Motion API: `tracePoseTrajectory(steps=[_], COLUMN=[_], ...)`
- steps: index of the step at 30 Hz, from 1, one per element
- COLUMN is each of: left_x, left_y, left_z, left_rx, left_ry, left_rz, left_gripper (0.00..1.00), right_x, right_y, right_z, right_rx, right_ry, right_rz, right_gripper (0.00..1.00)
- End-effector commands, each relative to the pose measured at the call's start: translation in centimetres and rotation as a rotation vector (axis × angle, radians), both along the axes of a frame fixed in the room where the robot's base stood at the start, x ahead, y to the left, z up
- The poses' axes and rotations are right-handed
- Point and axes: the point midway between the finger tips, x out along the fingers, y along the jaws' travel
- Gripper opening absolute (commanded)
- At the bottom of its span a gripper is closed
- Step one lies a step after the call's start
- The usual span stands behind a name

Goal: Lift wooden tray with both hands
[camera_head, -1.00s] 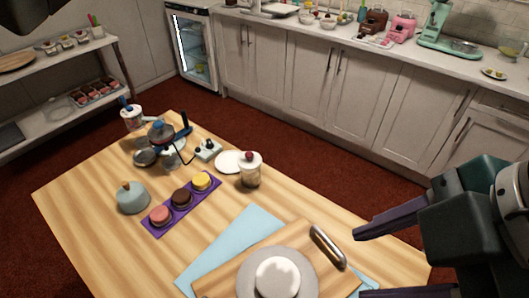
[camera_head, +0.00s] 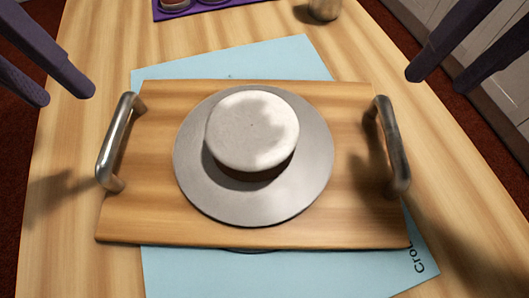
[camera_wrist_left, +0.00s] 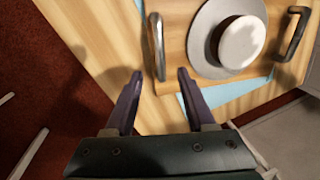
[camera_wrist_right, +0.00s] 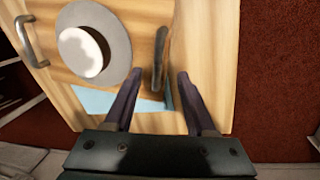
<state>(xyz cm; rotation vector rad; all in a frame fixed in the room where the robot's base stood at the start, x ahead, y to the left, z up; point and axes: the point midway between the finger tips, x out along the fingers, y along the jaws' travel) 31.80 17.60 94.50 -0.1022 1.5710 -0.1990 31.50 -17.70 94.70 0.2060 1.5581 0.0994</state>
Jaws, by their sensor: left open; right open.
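The wooden tray (camera_head: 150,215) lies on a light blue mat on the table, with a metal handle at each short side. A grey round plate (camera_head: 190,165) on it bears a white-topped cake (camera_head: 250,128). My left gripper (camera_head: 70,90) is open and empty, above and beside the left handle (camera_head: 115,140). In the left wrist view that handle (camera_wrist_left: 157,48) shows beyond and between the open fingers (camera_wrist_left: 156,76). My right gripper (camera_head: 435,80) is open and empty, above the right handle (camera_head: 392,145). In the right wrist view that handle (camera_wrist_right: 159,58) lies beyond the open fingers (camera_wrist_right: 158,78).
The light blue mat (camera_head: 270,275) sticks out under the tray at front and back. A purple tray (camera_head: 205,8) with small cakes and a jar (camera_head: 325,8) stand at the far edge. Bare wooden table (camera_head: 60,230) lies on both sides of the tray.

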Motion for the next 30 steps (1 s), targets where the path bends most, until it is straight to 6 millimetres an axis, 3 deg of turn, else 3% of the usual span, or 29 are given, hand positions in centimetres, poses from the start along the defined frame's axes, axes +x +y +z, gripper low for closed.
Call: tracePoseTrajectory(steps=[11,24,30], left_x=[-0.1,-0.2,-0.2], left_y=[-0.3,-1.8,-2.1], left_z=[-0.7,-7.7,-9.3], left_rx=[-0.003,-0.006,-0.006], left_ry=[0.003,0.004,0.002], left_rz=[-0.003,-0.004,-0.004], left_gripper=[0.55,0.55,0.55], right_x=[-0.1,0.0,0.1], right_y=[0.2,1.6,1.9], right_z=[-0.8,-7.7,-9.4], right_rx=[0.0,0.0,0.001], right_ry=[0.004,0.004,0.001], right_rz=[-0.002,-0.003,-0.003], right_gripper=[0.56,0.56,0.56])
